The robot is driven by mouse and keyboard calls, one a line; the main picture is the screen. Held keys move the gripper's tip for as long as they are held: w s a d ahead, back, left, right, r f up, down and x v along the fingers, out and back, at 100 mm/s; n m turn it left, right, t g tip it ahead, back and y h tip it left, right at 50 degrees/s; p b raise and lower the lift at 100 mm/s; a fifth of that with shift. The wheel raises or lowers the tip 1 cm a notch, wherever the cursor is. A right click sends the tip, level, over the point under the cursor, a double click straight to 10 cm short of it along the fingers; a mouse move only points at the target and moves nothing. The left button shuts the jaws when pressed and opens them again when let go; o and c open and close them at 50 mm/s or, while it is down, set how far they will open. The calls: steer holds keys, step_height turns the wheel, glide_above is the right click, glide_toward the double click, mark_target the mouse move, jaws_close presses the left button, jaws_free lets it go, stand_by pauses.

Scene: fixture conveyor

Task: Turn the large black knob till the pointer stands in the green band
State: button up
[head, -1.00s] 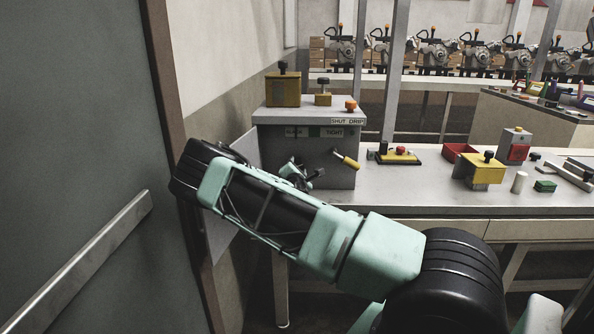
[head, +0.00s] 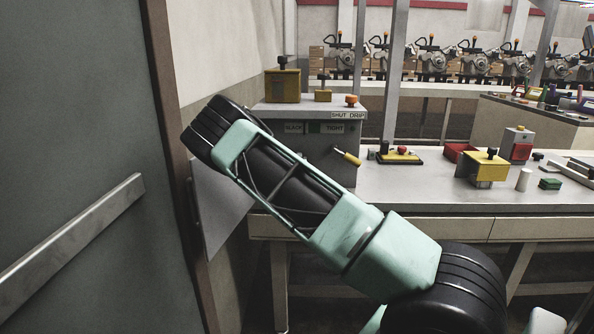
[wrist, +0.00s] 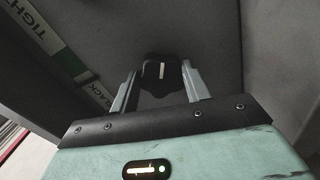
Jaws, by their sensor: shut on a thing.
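The large black knob (wrist: 161,77) is on the grey face of the box, seen in the wrist view with a white line on it. My gripper (wrist: 160,84) has one finger on each side of the knob and is shut on it. In the head view my arm hides the knob and gripper. A band strip shows in the wrist view, with TIGHT, a green band (wrist: 64,54) and another dark label. The green band also shows in the head view (head: 313,128).
The grey box (head: 345,175) carries a yellow-handled lever (head: 348,157) and an orange knob (head: 351,100). Several small fixtures, including a yellow block (head: 488,167) and a red tray (head: 459,152), stand on the bench to the right. A wall and a door with a bar are close on the left.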

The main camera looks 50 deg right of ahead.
steer(key=m+b, duration=0.2)
steer(key=m, duration=0.2)
steer(key=m+b, duration=0.2)
steer(key=m, duration=0.1)
steer(key=m+b, duration=0.3)
steer(key=m, duration=0.1)
steer(key=shift+a+f+m, duration=0.1)
steer(key=shift+f+m, duration=0.2)
steer(key=shift+w, duration=0.1)
stand_by(0.3)
steer(key=o, duration=1)
steer(key=shift+r, duration=0.1)
steer(key=v, duration=1.7)
steer(key=shift+a, duration=0.25)
